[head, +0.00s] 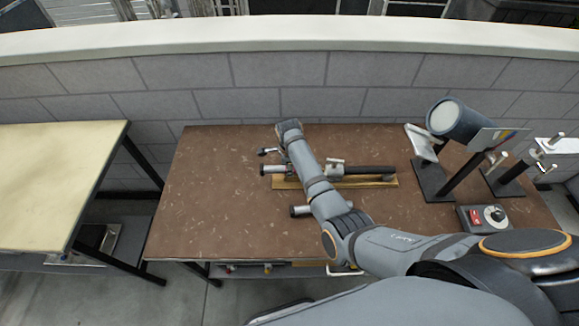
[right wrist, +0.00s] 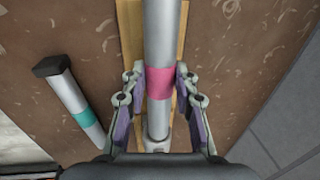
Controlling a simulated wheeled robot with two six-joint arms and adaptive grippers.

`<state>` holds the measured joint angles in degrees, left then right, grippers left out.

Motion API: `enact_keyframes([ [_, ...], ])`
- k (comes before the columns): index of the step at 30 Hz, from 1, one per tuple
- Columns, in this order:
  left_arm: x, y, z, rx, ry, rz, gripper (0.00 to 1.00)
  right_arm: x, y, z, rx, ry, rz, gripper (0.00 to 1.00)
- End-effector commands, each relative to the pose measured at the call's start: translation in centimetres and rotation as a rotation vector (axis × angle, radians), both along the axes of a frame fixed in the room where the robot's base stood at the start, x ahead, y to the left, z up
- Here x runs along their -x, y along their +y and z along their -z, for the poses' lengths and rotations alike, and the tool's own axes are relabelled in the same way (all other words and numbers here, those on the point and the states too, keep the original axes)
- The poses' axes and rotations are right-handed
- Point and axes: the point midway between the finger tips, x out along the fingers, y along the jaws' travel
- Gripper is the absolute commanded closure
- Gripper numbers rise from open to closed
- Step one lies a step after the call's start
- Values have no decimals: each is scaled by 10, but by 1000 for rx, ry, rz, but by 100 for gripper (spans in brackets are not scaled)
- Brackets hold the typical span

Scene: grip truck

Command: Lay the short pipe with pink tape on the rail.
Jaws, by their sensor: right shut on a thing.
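The short pipe with pink tape (right wrist: 160,82) is silver and runs lengthwise above a narrow wooden rail board (right wrist: 181,30) in the right wrist view. My right gripper (right wrist: 160,85) has a finger on each side of it at the pink tape and is shut on it. In the head view the pipe's left end (head: 270,170) sticks out past the board (head: 345,183); my forearm hides the tape and the gripper there. I cannot tell whether the pipe touches the rail. My left gripper is not in view.
A second silver pipe with teal tape (right wrist: 82,116) lies on the brown table (head: 220,210), apart from the board. A dark cylinder (head: 370,170) lies on the board's right part. Stands and a control box (head: 483,217) are at the right. The table's left is clear.

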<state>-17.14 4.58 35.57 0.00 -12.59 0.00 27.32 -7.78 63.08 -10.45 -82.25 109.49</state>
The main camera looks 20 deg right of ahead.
Motion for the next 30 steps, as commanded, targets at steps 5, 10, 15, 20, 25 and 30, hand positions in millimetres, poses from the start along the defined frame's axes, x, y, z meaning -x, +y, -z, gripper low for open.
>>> enact_keyframes([
  [5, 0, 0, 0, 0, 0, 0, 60, -1, 0, -1, 0, -1, 0, 100],
  [10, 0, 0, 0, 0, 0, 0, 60, 0, 0, 0, 0, -1, 0, 100],
  [15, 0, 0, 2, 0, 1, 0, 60, 0, 0, 4, 0, -1, 0, 100],
  [20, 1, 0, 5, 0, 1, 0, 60, 0, 0, 10, 0, 0, 0, 100],
  [25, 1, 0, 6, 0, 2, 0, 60, 0, 0, 12, 0, -1, 0, 100],
  [30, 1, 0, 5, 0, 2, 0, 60, 0, 0, 12, 0, -1, 0, 100],
])
